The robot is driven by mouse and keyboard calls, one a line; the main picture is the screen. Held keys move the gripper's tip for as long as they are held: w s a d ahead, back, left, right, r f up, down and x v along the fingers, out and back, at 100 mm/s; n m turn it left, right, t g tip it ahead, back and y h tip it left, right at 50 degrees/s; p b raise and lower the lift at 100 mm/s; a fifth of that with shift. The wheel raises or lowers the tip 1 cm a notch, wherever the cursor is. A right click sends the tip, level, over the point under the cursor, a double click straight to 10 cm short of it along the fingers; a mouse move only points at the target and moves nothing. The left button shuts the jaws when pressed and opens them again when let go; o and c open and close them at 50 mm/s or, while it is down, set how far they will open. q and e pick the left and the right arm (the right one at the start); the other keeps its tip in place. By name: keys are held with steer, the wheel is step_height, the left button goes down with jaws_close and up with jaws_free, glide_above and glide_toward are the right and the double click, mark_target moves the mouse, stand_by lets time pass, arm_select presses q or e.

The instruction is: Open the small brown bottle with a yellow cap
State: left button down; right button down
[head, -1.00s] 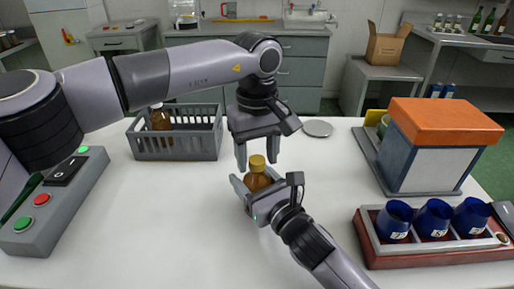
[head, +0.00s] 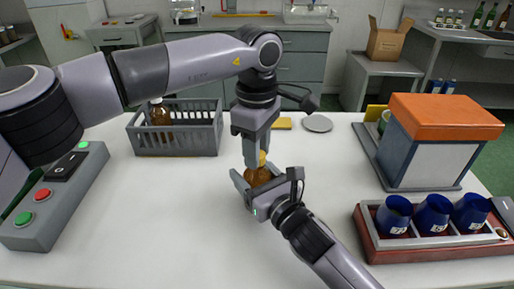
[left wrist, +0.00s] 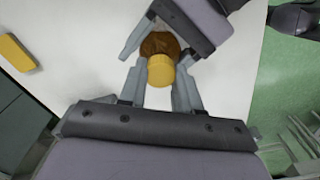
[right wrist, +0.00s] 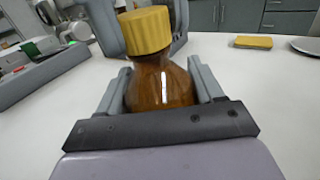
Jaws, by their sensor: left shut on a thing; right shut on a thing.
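The small brown bottle (head: 257,177) stands upright over the white table, with its yellow cap (right wrist: 147,30) on its neck. My right gripper (head: 259,174) is shut on the bottle's body, one finger on each side, as the right wrist view (right wrist: 160,84) shows. My left gripper (head: 252,164) points down from above with its fingers on either side of the cap, shut on it. The left wrist view shows the cap (left wrist: 161,70) between these fingers. In the head view the left fingers hide most of the cap.
A grey crate (head: 176,148) holding another brown bottle (head: 160,114) stands behind left. A control box (head: 55,205) is at left. A yellow block (head: 283,123) and round disc (head: 318,123) lie behind. An orange-topped device (head: 437,145) and blue cups (head: 433,215) stand right.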

arm_select(q)
steer(key=n, duration=0.7)
steer(key=shift+n, duration=0.4)
arm_select(e)
steer(key=shift+f, duration=0.1)
arm_select(q)
steer(key=n, duration=0.6)
steer(key=shift+s, duration=0.1)
steer(key=n, duration=0.4)
steer(key=shift+n, duration=0.4)
steer(key=n, duration=0.2)
steer(key=shift+r+n, duration=0.1)
steer(key=shift+n, duration=0.3)
steer(key=n, duration=0.6)
steer(key=shift+n, duration=0.3)
steer(key=shift+r, duration=0.2)
steer(key=shift+r, duration=0.9)
